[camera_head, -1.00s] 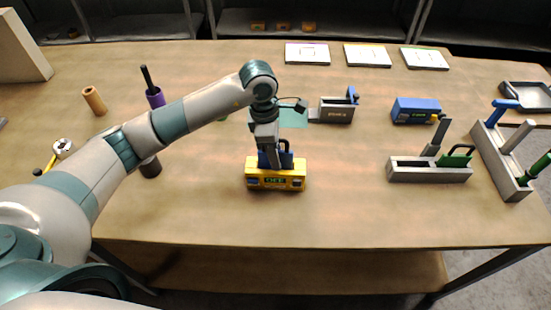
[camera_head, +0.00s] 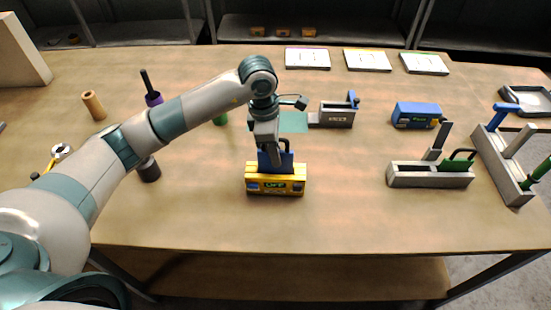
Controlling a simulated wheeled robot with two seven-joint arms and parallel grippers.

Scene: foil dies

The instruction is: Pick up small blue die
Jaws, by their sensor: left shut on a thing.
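A blue die (camera_head: 268,165) with a dark handle stands upright at the top of a yellow box (camera_head: 275,187) with a small green-lit display, near the table's front middle. My left gripper (camera_head: 276,157) comes down over the die and is shut on it at the handle. The die's lower edge is at the box top; I cannot tell whether it is still inside the slot. The gripper partly hides the die. My right gripper is not in view.
A grey holder with a green die (camera_head: 457,163) and a rack (camera_head: 502,165) with coloured handles stand at right. A grey box (camera_head: 337,116) and a blue device (camera_head: 416,113) stand behind. White cards (camera_head: 367,60) lie at the back. The front right table is clear.

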